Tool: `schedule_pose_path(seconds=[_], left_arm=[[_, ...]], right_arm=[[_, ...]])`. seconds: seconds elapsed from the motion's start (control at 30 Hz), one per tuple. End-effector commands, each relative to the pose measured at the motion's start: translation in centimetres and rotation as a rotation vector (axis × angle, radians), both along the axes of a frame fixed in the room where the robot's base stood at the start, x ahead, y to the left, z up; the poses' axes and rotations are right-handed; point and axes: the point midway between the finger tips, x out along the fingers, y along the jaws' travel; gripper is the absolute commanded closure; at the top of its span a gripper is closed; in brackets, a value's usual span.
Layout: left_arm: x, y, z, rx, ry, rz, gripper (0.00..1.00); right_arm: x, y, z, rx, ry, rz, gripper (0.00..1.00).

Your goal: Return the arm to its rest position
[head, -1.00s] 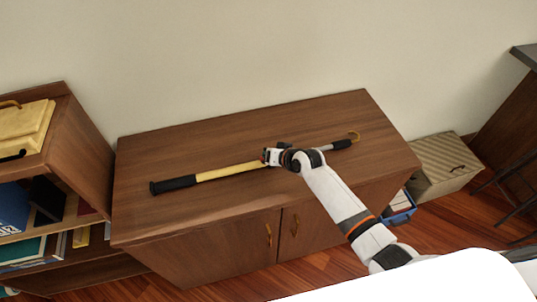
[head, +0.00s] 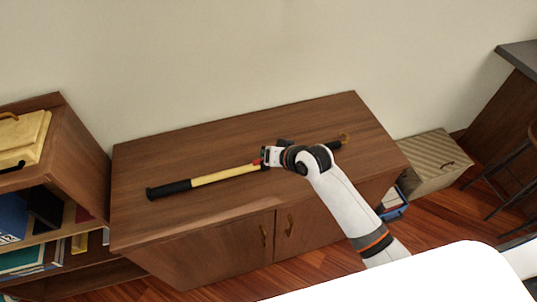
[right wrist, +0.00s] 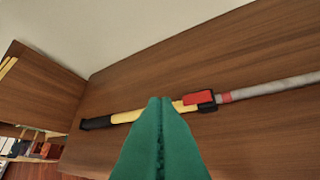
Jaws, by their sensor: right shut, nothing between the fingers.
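My right arm reaches in from the lower right in the head view. Its gripper (head: 266,157) is over the middle of a long pole (head: 225,175) with a black grip and a yellow section. The pole lies on the wooden cabinet top. In the right wrist view the green fingers (right wrist: 160,105) are closed together and empty, in front of the pole (right wrist: 128,117). A red clamp piece and a grey shaft continue to the right there. Whether the fingers touch the pole cannot be told. My left gripper is not in view.
The wooden cabinet (head: 190,150) stands against the wall. A shelf unit (head: 85,160) with books and a yellow case (head: 22,138) is at the left. A striped box (head: 432,160) and a blue bin (head: 393,205) stand on the floor at the right. The cabinet's back left top is clear.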

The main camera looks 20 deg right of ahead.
Motion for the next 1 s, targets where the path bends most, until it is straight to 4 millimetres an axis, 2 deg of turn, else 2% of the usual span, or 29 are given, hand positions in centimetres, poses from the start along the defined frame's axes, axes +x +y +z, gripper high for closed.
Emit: schedule_pose_path(seconds=[0.2, 0.77, 0.87, 1.0], left_arm=[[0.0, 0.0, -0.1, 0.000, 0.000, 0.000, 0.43], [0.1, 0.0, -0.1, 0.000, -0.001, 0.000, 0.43], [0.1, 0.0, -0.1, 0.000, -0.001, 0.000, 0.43], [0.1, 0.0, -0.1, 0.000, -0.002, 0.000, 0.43]], right_arm=[[-0.7, -0.1, 0.6, -0.002, 0.000, -0.001, 1.00], [-1.0, 0.0, 0.5, -0.007, 0.003, 0.004, 1.00], [-3.2, 0.0, -0.2, -0.048, 0.028, 0.025, 1.00], [-9.6, -0.8, -1.7, -0.185, 0.107, 0.087, 1.00]])
